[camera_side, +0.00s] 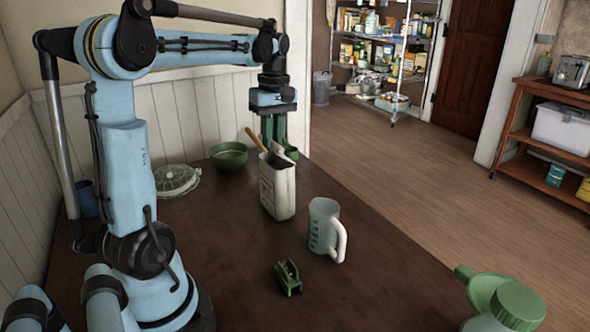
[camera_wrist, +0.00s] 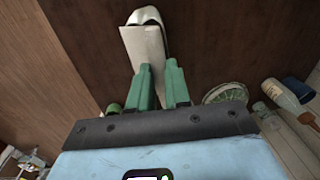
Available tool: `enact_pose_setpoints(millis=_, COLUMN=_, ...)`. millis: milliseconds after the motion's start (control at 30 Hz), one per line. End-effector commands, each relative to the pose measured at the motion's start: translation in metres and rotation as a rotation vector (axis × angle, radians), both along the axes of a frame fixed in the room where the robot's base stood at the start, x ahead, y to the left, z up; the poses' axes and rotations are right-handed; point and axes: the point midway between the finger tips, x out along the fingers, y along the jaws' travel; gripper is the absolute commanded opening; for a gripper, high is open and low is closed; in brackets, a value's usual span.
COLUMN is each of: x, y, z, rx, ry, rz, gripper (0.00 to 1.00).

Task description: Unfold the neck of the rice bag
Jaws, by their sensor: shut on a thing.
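The rice bag (camera_side: 279,192) stands upright on the dark table in the side view, pale with printing on its front and a dark area at its top. My gripper (camera_side: 273,140) points down at the bag's top from behind. In the wrist view, a pale flat panel (camera_wrist: 146,48), seemingly the bag, reaches up to my green fingertips (camera_wrist: 159,72). My gripper is shut on the bag's upper part. The fingertips are partly hidden behind the bag in the side view, and how far the neck is folded cannot be told.
A measuring jug (camera_side: 325,228) stands just right of the bag. A green clip (camera_side: 288,277) lies nearer the front. A green bowl (camera_side: 229,156) and a patterned round dish (camera_side: 177,180) are to the left. A green-lidded container (camera_side: 515,307) is at front right.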

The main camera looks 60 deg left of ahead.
Motion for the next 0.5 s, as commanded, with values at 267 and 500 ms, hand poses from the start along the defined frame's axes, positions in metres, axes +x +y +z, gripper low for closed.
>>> enact_pose_setpoints(millis=267, x=0.004, y=0.000, z=0.001, rx=-0.003, ry=0.040, rz=-0.002, gripper=0.00)
enact_pose_setpoints(millis=500, x=0.015, y=0.001, z=0.006, rx=-0.010, ry=0.186, rz=-0.003, gripper=0.00)
